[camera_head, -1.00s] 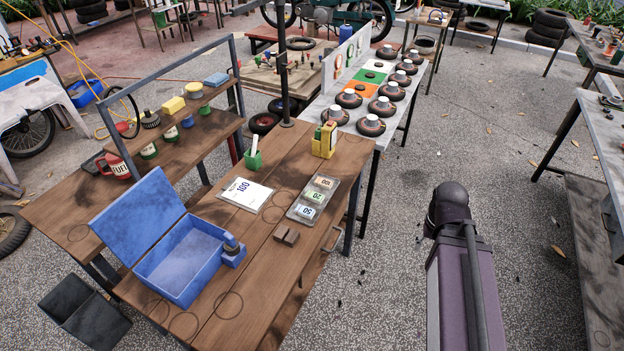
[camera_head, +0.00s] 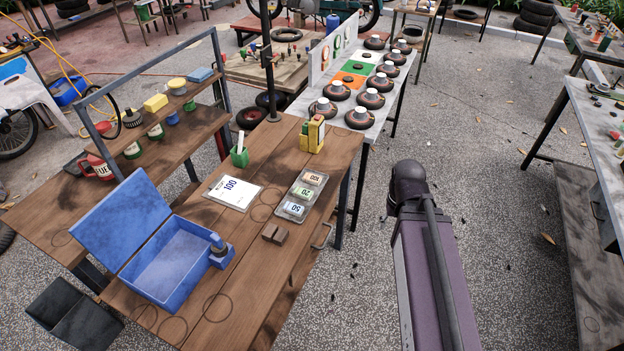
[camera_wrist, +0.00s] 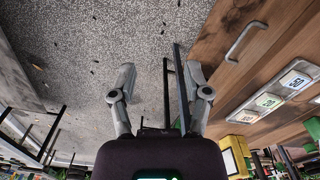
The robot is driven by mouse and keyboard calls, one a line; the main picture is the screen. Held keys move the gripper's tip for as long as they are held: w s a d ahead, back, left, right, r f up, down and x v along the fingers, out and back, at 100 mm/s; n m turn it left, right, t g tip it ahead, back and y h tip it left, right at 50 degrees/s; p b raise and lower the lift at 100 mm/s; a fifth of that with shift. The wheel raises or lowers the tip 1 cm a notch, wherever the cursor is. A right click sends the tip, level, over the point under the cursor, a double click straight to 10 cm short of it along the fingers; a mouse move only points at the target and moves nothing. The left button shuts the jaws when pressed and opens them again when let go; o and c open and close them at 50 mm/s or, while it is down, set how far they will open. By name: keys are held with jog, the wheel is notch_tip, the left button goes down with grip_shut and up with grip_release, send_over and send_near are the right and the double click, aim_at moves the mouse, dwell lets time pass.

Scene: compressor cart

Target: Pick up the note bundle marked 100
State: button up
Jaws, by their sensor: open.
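The note bundle marked 100 (camera_head: 314,178) lies in the far compartment of a grey tray (camera_head: 290,217) on the wooden table. The bundle marked 20 (camera_head: 303,192) is in the middle and the one marked 50 (camera_head: 294,208) is nearest. In the wrist view the tray shows at the right edge, with the 100 bundle (camera_wrist: 246,115) lowest in the row. My gripper (camera_wrist: 158,85) is open and empty, its fingers over the paved ground beside the table. In the head view only my arm shows, right of the table.
A white card marked 100 (camera_head: 234,191) lies left of the tray. An open blue cash box (camera_head: 170,265), brown blocks (camera_head: 275,234), a green holder (camera_head: 239,156) and a yellow item (camera_head: 313,135) surround it.

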jog(key=w+a+f+n+t+y+b, duration=0.1)
jog(key=w+a+n+y+b, duration=0.4)
jog(key=w, duration=0.6)
jog(key=w+a+f+n+t+y+b, duration=0.2)
jog(key=w+a+n+y+b, duration=0.4)
jog(key=w+n, duration=0.3)
jog(key=shift+w+a+t+b, duration=0.3)
jog(key=shift+w+t+b, duration=0.3)
jog(key=shift+w+b, duration=0.3)
jog(key=shift+f, duration=0.15)
jog(key=b, duration=0.4)
send_near(313, 177)
jog(key=shift+x, duration=2.05)
jog(key=shift+f, duration=0.1)
jog(key=shift+b+x, duration=1.45)
jog(key=shift+x, duration=1.15)
jog(key=shift+s, duration=0.1)
